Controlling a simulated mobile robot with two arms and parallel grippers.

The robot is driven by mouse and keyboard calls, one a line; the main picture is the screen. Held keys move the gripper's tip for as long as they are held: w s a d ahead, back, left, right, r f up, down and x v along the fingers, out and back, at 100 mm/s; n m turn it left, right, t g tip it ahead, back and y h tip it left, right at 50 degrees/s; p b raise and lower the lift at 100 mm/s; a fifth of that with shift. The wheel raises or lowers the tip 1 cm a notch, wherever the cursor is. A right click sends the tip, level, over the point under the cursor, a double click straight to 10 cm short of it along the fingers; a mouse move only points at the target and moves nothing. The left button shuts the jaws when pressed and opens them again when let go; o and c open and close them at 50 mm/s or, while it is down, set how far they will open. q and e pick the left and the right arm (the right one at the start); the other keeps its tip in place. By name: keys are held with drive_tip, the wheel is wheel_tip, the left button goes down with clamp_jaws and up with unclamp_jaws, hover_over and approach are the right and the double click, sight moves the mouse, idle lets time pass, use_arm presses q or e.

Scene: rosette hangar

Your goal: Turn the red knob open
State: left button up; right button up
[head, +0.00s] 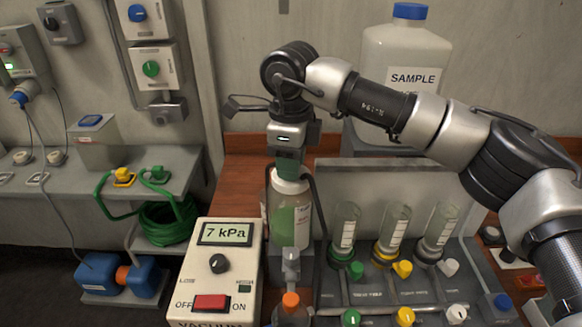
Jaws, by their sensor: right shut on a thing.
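No red knob shows clearly in the head view; the only plainly red control is a rocker switch (210,303) marked OFF and ON on the vacuum box. My right gripper (289,165) reaches in from the right and points down, shut at the top of a white-capped bottle (287,222) with a green front. Its fingers are partly hidden, so the exact grip on the cap or neck is hard to see. The bottle looks upright. My left gripper is not in view.
The vacuum box (238,262) reads 7 kPa and has a black knob (219,263). A rack (385,285) holds several tubes with green, yellow and white knobs. An orange-capped vessel (291,301) stands in front of the bottle. A large SAMPLE jug (408,48) stands behind.

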drive_tip(key=n+b, duration=0.1)
drive_tip(key=n, duration=0.4)
drive_tip(key=shift+n, duration=0.3)
drive_tip(key=n, duration=0.6)
drive_tip(key=shift+r, duration=0.1)
idle(0.3)
drive_tip(key=o, duration=0.9)
wheel_tip(320, 180, up, 11)
drive_tip(key=shift+f+b, duration=0.15)
drive_tip(key=shift+b, duration=0.55)
